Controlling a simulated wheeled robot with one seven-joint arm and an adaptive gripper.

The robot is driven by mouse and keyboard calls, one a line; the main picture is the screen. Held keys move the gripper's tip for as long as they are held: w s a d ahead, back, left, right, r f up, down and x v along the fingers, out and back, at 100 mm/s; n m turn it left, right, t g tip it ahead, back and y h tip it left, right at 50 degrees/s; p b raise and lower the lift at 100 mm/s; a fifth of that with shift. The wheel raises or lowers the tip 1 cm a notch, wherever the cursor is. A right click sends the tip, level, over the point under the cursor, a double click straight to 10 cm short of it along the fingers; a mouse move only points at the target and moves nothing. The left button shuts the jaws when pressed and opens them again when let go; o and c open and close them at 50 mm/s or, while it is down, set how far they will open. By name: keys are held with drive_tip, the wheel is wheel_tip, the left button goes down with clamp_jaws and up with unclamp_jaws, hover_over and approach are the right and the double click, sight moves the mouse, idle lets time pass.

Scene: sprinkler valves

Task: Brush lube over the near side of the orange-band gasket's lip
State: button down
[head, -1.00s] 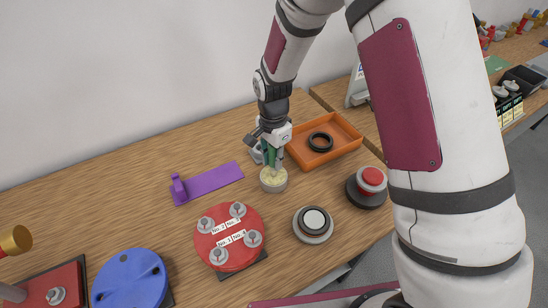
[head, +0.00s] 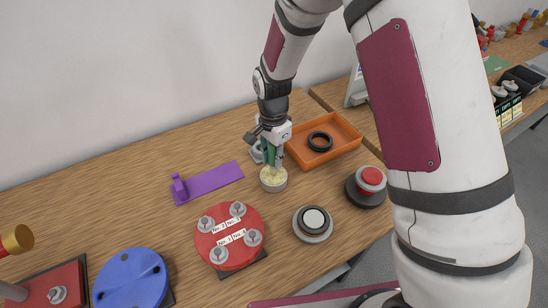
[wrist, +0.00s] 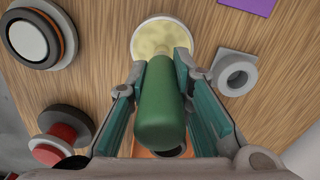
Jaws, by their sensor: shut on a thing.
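My gripper (head: 270,157) is shut on the green handle of a brush (wrist: 160,110), which points down. Its fingers also show on both sides of the handle in the wrist view (wrist: 163,72). The brush's lower end is at the round lube pot (head: 274,185), over or in its pale yellow contents; the contact is hard to tell. The pot also shows in the wrist view (wrist: 150,24). A round grey fixture (head: 313,236) with a white disc and dark ring stands front right of the pot. A thin orange band (wrist: 62,45) shows around it in the wrist view.
An orange tray (head: 350,129) holds a black ring (head: 320,141). A red button (head: 371,179) stands at the right. A purple strip (head: 215,181) lies left of the pot, a grey ring piece (wrist: 237,72) beside it. A red disc with grey knobs (head: 228,237) stands in front.

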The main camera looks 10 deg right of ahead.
drive_tip(key=shift+r+p, duration=0.85)
drive_tip(key=shift+r, duration=2.35)
drive_tip(key=shift+w+d, duration=0.1)
drive_tip(key=shift+w+d+f+n, duration=0.1)
drive_tip(key=shift+w+d+n, duration=0.15)
drive_tip(key=shift+d+n, duration=0.05)
drive_tip(key=w+d+f+n, duration=0.1)
drive_tip(key=w+d+n, duration=0.2)
drive_tip(key=d+n, duration=0.2)
drive_tip(key=w+d+f+n+b, duration=0.1)
drive_tip(key=w+d+n, duration=0.2)
drive_tip(key=d+n, duration=0.2)
drive_tip(key=shift+w+d+n, duration=0.25)
drive_tip(key=shift+d+n, duration=0.05)
drive_tip(key=shift+d, duration=0.8)
drive_tip(key=c, duration=2)
unclamp_jaws()
clamp_jaws()
